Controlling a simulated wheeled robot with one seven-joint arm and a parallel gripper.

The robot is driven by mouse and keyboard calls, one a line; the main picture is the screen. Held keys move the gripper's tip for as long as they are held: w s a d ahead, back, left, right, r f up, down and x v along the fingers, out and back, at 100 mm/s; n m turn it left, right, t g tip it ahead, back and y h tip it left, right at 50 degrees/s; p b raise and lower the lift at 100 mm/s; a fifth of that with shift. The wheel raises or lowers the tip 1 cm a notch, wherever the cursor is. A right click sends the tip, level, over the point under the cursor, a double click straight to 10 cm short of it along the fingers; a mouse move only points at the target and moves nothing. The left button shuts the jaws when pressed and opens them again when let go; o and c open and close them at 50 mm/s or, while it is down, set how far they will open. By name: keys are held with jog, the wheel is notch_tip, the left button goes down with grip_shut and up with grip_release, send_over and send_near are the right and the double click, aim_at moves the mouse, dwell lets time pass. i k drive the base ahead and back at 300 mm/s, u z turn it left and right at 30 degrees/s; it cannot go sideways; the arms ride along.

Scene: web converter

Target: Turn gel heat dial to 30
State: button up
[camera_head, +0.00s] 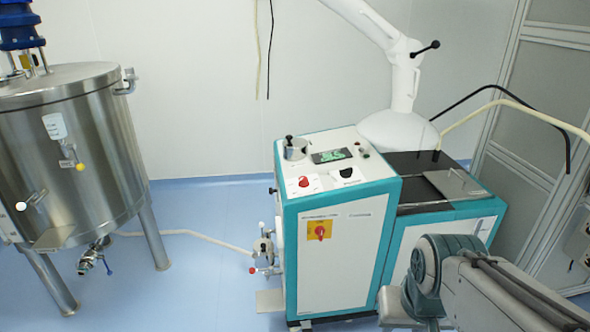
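A white and teal machine (335,262) stands at the centre of the head view. Its sloped top panel carries a red dial (303,181) on a white plate, and a black dial (346,174) on another white plate to its right. A small lit display (330,156) sits behind them. The labels and scales are too small to read, so I cannot tell which dial is the gel heat dial or what it is set to. My arm shows at the bottom right, in front of the machine and apart from the dials.
A red switch on a yellow plate (320,231) is on the machine's front. A steel tank (85,150) on legs stands at left, with a hose (190,235) across the floor. A white jointed column (403,85) rises behind the machine. Blue floor (200,285) is open between tank and machine.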

aim_at(304, 182)
jog(key=u, duration=0.4)
jog(key=i, duration=1.25)
